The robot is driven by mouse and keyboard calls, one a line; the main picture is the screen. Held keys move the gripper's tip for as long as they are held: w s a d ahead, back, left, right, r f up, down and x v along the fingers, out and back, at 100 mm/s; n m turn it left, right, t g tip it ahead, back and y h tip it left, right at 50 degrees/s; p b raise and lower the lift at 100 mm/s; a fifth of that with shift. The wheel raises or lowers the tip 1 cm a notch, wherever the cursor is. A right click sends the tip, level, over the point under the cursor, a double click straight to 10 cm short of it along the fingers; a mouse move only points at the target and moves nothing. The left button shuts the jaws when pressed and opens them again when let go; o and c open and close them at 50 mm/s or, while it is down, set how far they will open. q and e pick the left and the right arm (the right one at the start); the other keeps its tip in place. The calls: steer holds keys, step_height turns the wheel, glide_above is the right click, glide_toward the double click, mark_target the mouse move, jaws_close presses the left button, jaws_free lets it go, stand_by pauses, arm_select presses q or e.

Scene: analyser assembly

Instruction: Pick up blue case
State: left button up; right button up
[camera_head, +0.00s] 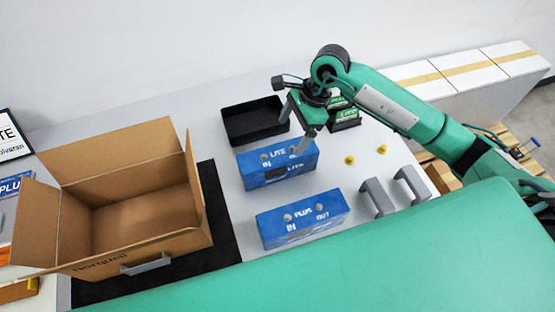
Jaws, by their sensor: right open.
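Two blue cases lie on the light table in the head view. The farther blue case (268,173), marked LITE, is just in front of the black tray. The nearer blue case (302,219), marked PLUS, IN and OUT, is closer to me. My right gripper (299,146) is open, pointing down above the right end of the LITE case. I cannot tell whether its fingers touch that case. The left gripper is not in the picture.
An open cardboard box (140,215) stands on a black mat (222,222) at left. A black tray (254,121) is behind the LITE case. Two grey handles (377,198) and two yellow knobs (350,160) are at right. Green-labelled items (344,116) sit behind the gripper.

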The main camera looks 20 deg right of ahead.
mark_target(279, 152)
steer(key=p+x, duration=0.1)
steer(key=x, duration=0.5)
steer(key=shift+a+f, duration=0.2)
steer(key=shift+a, duration=0.05)
steer(key=shift+s+a+f+p, duration=0.1)
steer(key=shift+a+f+p, duration=0.15)
steer(key=shift+f+p, duration=0.4)
steer(key=p+x, duration=0.1)
steer(key=x, duration=0.2)
steer(key=shift+f+p, duration=0.15)
steer(key=shift+p, duration=0.15)
steer(key=shift+a+f, duration=0.1)
steer(key=shift+f, duration=0.3)
steer(key=shift+c, duration=0.5)
steer(key=shift+r, duration=0.1)
steer(key=c, duration=1.6)
steer(key=shift+w, duration=0.25)
